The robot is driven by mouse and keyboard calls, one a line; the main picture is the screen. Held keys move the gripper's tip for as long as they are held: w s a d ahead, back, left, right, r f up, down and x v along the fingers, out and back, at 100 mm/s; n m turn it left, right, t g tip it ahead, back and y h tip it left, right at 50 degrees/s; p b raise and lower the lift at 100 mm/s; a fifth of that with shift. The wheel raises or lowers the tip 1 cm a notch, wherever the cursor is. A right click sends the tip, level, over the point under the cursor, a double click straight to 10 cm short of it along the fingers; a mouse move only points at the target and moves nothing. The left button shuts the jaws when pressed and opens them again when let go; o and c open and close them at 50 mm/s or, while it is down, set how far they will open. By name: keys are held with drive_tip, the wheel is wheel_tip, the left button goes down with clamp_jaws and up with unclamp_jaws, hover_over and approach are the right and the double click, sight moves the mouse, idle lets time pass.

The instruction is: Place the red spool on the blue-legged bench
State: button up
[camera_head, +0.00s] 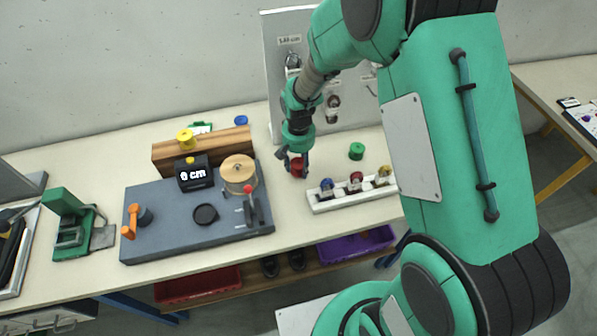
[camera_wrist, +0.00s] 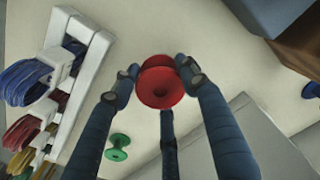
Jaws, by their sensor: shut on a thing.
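The red spool (camera_head: 298,168) is between the fingers of my gripper (camera_head: 293,160), over the back middle of the blue-legged bench (camera_head: 80,175). In the wrist view the red spool (camera_wrist: 160,86) shows its round flange and centre hole, with the dark fingertips of my gripper (camera_wrist: 160,78) closed around it. The bench has a pale top, and a blue leg (camera_head: 140,304) shows under its front edge. I cannot tell whether the spool touches the bench top.
A green spool (camera_head: 357,151) stands right of my gripper. A white rack (camera_head: 350,201) of coloured coils is in front of it. A grey winding station (camera_head: 165,233) is at left, with a wooden block (camera_head: 172,157) behind. A yellow-legged table (camera_head: 565,175) is far right.

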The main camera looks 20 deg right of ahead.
sight(298, 172)
drive_tip(key=shift+f+b, duration=0.4)
drive_tip(key=shift+f, duration=1.45)
drive_tip(key=shift+f, duration=0.2)
drive_tip(key=o, duration=1.2)
drive_tip(key=shift+c, duration=0.2)
drive_tip(key=shift+r, duration=0.15)
wheel_tip(298, 172, up, 11)
drive_tip(key=shift+r+p, duration=0.2)
drive_tip(key=shift+p, duration=0.95)
drive_tip(key=shift+r, duration=0.35)
drive_tip(key=shift+r, duration=0.1)
